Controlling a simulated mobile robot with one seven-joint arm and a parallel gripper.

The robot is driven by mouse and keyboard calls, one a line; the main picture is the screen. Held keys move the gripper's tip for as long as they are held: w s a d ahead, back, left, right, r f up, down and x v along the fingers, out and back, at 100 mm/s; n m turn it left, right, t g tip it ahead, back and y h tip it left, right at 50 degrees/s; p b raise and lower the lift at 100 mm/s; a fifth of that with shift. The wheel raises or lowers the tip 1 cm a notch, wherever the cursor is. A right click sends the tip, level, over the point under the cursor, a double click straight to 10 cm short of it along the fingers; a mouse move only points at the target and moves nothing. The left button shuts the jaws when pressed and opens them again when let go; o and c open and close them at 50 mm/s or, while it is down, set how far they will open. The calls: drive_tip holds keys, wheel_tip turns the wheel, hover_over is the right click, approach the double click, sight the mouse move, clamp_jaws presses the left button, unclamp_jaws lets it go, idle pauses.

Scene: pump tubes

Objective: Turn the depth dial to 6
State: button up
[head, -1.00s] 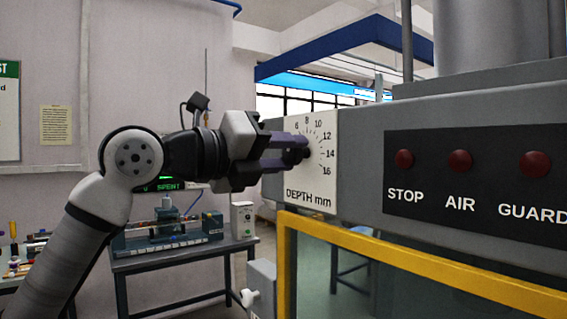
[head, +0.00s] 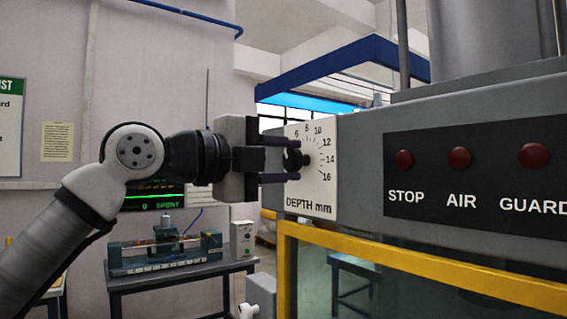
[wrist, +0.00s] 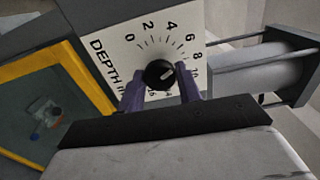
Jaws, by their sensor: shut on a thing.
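The depth dial is a round black knob (wrist: 158,75) with a short white mark, on a white plate (head: 320,192) lettered "DEPTH mm" with a ring of numbers. In the wrist view the mark points right and slightly up, roughly toward 8 to 10; I cannot read it exactly. My gripper (head: 291,159) is shut on the knob, with one purple finger on each side of it. In the head view the fingers are above and below the knob. They cover part of the scale's left side there, and the lower numbers in the wrist view.
A yellow guard frame (head: 400,262) runs below. A bench (head: 180,268) with a device stands behind on the left.

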idle(0.3)
drive_tip(key=o, duration=0.9)
drive_tip(key=shift+o, duration=0.2)
drive_tip(key=shift+s+a+f, duration=0.1)
drive_tip(key=shift+s+a, duration=0.2)
drive_tip(key=shift+a, duration=0.15)
drive_tip(key=b+v, duration=0.3)
drive_tip(key=v, duration=0.9)
drive_tip(key=shift+s+a, duration=0.2)
drive_tip(key=shift+a, duration=0.1)
